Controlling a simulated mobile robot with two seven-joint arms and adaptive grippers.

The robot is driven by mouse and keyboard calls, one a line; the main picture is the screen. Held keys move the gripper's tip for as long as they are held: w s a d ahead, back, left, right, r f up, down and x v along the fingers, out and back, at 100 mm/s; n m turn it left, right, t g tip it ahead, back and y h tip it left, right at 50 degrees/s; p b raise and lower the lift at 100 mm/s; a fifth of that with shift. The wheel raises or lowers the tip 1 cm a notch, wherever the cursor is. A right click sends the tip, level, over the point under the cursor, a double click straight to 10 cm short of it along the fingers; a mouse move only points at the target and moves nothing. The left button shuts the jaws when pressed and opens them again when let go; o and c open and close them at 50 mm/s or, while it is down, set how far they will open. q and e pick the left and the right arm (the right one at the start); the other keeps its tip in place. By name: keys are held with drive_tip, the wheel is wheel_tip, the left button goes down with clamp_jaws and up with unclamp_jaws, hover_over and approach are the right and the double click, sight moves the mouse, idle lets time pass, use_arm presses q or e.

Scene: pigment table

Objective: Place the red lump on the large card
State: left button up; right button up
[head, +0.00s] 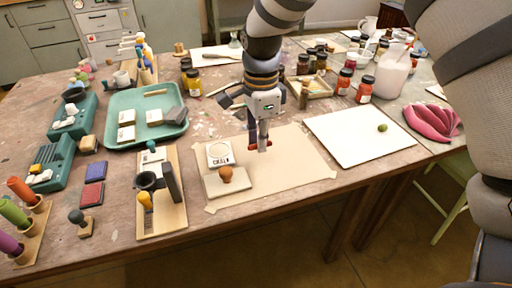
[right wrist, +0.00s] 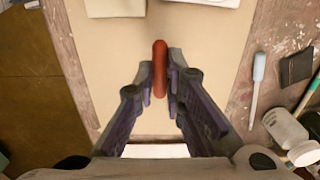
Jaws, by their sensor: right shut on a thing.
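The red lump (head: 253,147) is a small elongated red piece, held crosswise between the fingertips of my right gripper (head: 262,147). In the right wrist view the red lump (right wrist: 160,68) shows as a narrow rod between the two closed-in fingers (right wrist: 160,85). The gripper points down over the tan taped sheet; whether the lump touches the sheet is hard to tell. The large white card (head: 345,140) lies flat to the right of the gripper, with a small olive-green lump (head: 382,128) on its right part. My left gripper is not in view.

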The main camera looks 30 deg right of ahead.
sight(261, 161)
wheel_tip(261, 161, down, 3)
drive_tip(key=shift+w+d+f, duration=0.1)
drive_tip(key=shift+f, duration=0.1)
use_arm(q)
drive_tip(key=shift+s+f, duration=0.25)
use_arm(e)
drive_tip(key=shift+f, duration=0.55)
drive_tip(key=o, duration=0.7)
drive_tip(key=shift+s+f, duration=0.1)
drive_tip(key=shift+s, duration=0.1)
drive_tip(key=shift+c, duration=0.2)
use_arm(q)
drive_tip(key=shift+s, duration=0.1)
use_arm(e)
drive_tip(key=shift+f, duration=0.1)
